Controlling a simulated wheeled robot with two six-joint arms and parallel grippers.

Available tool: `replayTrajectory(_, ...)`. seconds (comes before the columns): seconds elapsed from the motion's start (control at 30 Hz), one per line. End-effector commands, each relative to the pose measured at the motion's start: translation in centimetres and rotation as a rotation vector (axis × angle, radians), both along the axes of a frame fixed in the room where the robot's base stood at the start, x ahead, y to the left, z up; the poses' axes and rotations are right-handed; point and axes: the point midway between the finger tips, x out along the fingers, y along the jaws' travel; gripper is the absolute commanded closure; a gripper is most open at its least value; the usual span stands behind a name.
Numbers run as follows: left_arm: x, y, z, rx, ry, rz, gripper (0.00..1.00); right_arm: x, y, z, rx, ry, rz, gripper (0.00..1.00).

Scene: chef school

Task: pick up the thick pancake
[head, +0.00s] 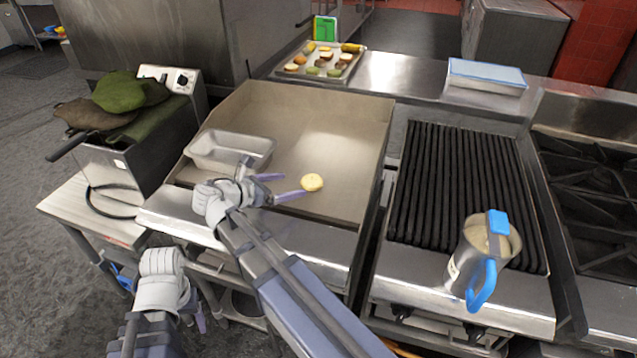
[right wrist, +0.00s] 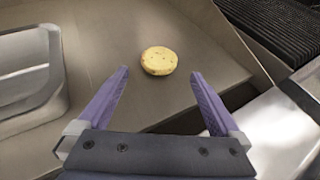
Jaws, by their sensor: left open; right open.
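The thick pancake (head: 312,182) is a small, round, pale yellow disc lying flat on the steel griddle (head: 345,150). It also shows in the right wrist view (right wrist: 158,61), beyond the fingertips and roughly centred between them. My right gripper (head: 284,187) is open and empty over the griddle, with one purple finger close to the pancake in the head view; the wrist view also shows the open fingers (right wrist: 158,72). My left gripper (head: 203,322) is low at the front left, below the griddle's front edge, partly hidden by its own arm.
A metal pan (head: 230,152) sits on the griddle left of the pancake. A fryer (head: 150,150) with green cloths stands at left. A ribbed grill (head: 460,190) with a blue-handled pitcher (head: 480,262) is at right. A food tray (head: 322,64) lies behind.

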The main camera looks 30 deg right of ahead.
Motion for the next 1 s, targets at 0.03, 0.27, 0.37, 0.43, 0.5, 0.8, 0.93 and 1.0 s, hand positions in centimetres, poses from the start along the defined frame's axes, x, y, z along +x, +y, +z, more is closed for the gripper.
replayTrajectory(0.03, 0.0, 0.0, -0.4, 0.000, 0.000, 0.000, 0.31, 0.0, -0.4, -0.4, 0.000, 0.000, -0.002, 0.00)
replayTrajectory(0.27, 0.0, 0.0, -1.0, 0.000, 0.000, 0.000, 0.31, 0.4, -2.2, -1.0, 0.000, 0.000, -0.002, 0.00)
replayTrajectory(0.37, 0.0, 0.0, -1.1, 0.000, 0.000, 0.000, 0.31, 0.4, -2.2, -1.1, 0.000, -0.001, -0.001, 0.00)
replayTrajectory(0.43, 0.0, 0.0, -1.3, 0.000, 0.000, 0.000, 0.31, 0.5, -2.5, -1.4, 0.000, -0.001, -0.001, 0.00)
replayTrajectory(0.5, 0.0, 0.0, -1.8, 0.000, 0.000, 0.000, 0.31, 0.6, -3.1, -1.8, 0.000, -0.001, -0.001, 0.00)
replayTrajectory(0.8, 0.0, 0.0, -3.4, 0.000, 0.000, 0.000, 0.31, 1.2, -6.5, -3.4, 0.000, -0.001, -0.001, 0.00)
replayTrajectory(0.93, 0.0, 0.0, -3.3, 0.000, 0.000, 0.000, 0.31, 1.3, -6.7, -3.3, 0.000, 0.000, 0.000, 0.00)
replayTrajectory(1.0, 0.0, 0.0, -3.3, 0.000, 0.000, 0.000, 0.31, 1.3, -6.7, -3.3, 0.000, 0.000, 0.000, 0.00)
